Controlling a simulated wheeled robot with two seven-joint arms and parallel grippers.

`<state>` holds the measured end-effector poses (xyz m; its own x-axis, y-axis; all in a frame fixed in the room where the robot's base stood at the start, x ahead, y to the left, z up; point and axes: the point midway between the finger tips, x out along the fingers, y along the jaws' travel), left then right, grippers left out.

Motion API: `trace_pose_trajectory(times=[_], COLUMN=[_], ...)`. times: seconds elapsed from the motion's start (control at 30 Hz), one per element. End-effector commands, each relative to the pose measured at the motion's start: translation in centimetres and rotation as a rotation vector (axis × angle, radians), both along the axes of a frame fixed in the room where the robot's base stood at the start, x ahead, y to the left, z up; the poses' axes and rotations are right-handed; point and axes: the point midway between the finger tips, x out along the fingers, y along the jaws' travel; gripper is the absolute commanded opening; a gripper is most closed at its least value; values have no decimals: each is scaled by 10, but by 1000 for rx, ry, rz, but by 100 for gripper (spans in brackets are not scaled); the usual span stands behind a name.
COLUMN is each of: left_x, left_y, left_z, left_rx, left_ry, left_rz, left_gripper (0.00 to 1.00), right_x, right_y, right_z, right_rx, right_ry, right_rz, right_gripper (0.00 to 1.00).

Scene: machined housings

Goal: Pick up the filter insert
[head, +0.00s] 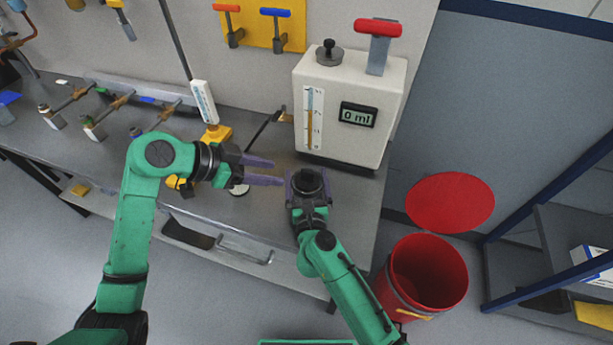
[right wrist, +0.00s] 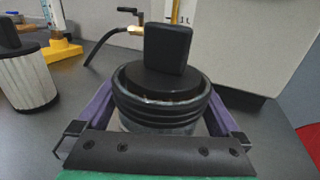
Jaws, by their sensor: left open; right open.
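A pale pleated cylinder with a black top (right wrist: 27,80), which looks like the filter insert, stands on the bench at the left of the right wrist view, cut by the frame edge. In the head view a white round part of it (head: 238,189) seems to show below my left gripper (head: 272,171), which is open, its purple fingers pointing right. My right gripper (head: 307,178) is open, its fingers on either side of a dark ribbed round housing with a black block handle (right wrist: 168,48). The wrist view does not clearly show finger contact; the housing's lower part is hidden.
A white dispenser reading 0 ml (head: 350,105) stands behind the right gripper. A yellow-based gauge (head: 215,135) stands behind the left one. A red bin (head: 428,275) and its red lid (head: 450,203) are to the right. Valve fittings (head: 92,128) occupy the bench's left.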

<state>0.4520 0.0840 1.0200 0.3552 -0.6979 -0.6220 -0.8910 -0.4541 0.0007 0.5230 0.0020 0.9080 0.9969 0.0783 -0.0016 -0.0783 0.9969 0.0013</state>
Motion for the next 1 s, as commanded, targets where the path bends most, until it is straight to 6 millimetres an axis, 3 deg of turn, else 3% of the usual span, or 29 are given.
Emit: trace_pose_trajectory(times=[0.27, 0.3, 0.47, 0.53, 0.57, 0.63, 0.77, 0.9, 1.0], left_x=[0, 0, 0, 0, 0, 1, -1, -10, -12], left_y=[0, 0, 0, -1, -2, -11, -47, -83, -92], left_z=[0, 0, 0, 1, 2, 8, 31, 50, 56], left_rx=[0, 0, 0, 2, 8, 42, 209, 515, 758], left_ry=[0, 0, 0, -4, -13, -64, -300, -647, -851], left_rz=[0, 0, 0, -5, -17, -82, -383, -869, -1225], left_gripper=[50, 50, 50, 73, 78, 78, 78, 78, 78], right_x=[5, 5, 4, 4, 4, 4, 4, 4, 4], right_y=[1, 1, 1, 1, 1, 1, 1, 1, 0], right_z=[0, 0, 0, 0, 0, 0, 0, 0, -1], right_rx=[0, 0, 0, 0, -1, -1, -1, -1, -1], right_ry=[1, 1, 1, 1, 1, 1, 1, 1, 1], right_rz=[1, 1, 1, 1, 1, 1, 1, 1, 1], right_gripper=[100, 92, 31, 29, 29, 29, 29, 29, 29])
